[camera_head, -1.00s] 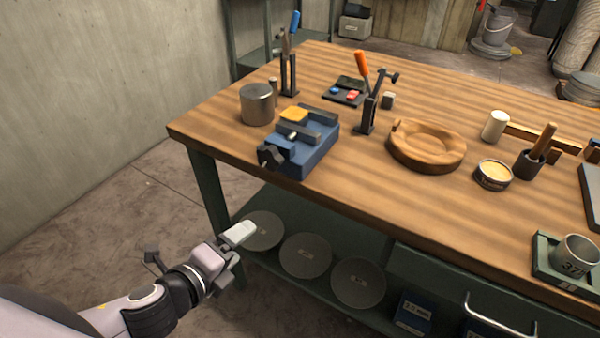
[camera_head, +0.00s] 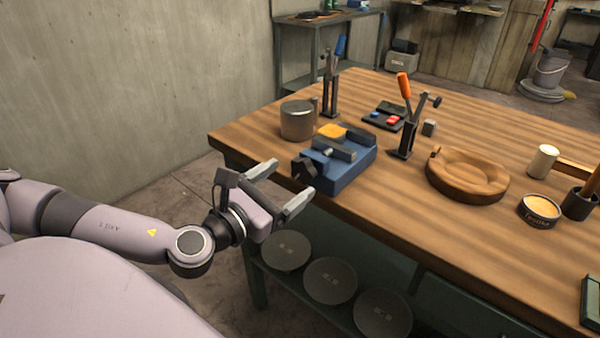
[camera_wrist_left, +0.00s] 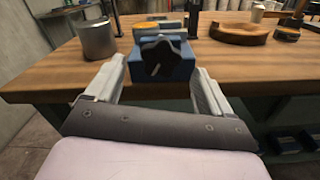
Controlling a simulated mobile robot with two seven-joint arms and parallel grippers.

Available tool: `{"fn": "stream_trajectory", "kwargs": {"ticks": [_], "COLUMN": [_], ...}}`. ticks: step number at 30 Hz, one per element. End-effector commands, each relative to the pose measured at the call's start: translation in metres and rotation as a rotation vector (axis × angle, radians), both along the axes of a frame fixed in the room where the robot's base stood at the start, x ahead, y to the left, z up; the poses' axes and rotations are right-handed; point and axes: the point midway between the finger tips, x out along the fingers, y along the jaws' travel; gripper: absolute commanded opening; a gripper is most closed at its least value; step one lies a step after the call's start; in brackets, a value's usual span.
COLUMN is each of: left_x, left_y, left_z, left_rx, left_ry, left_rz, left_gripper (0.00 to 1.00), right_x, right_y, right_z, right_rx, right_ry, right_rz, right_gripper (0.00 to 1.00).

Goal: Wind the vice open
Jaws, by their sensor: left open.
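The blue vice (camera_head: 342,164) sits near the left front corner of the wooden workbench (camera_head: 400,205). Its dark lobed handle (camera_head: 305,167) faces my left gripper, and an orange-yellow piece (camera_head: 332,131) shows at its top. In the left wrist view the vice (camera_wrist_left: 177,67) and its black handle (camera_wrist_left: 161,57) are ahead, between the fingers in the picture. My left gripper (camera_head: 278,184) is open and empty, just off the bench's front edge and short of the handle. It also shows in the left wrist view (camera_wrist_left: 158,85). My right gripper is not in view.
A metal cylinder (camera_head: 298,120) stands left of the vice. An orange-handled clamp (camera_head: 405,125) and a carved wooden bowl (camera_head: 467,174) stand to the right. Grey discs (camera_head: 330,281) lie on the lower shelf. The floor left of the bench is clear.

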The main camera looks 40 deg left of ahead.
Motion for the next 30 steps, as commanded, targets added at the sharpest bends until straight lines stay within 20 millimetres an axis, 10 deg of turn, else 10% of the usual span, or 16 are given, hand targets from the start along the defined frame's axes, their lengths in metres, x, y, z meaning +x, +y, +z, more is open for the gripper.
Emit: {"fn": "stream_trajectory", "kwargs": {"ticks": [18,24,30], "left_x": [0.037,0.037,0.036], "left_y": [-0.003,-0.003,-0.003], "left_z": [-0.001,-0.001,-0.001], "left_rx": [-0.003,-0.003,-0.009], "left_ry": [0.004,0.002,0.004], "left_rz": [-0.001,-0.001,-0.001], "left_gripper": [0.82,0.26,0.26], "right_x": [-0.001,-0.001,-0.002], "right_y": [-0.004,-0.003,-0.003], "right_z": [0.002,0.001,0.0], "right_rx": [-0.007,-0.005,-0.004], "right_ry": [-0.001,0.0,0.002], "right_rz": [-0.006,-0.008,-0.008], "right_gripper": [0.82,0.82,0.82]}}
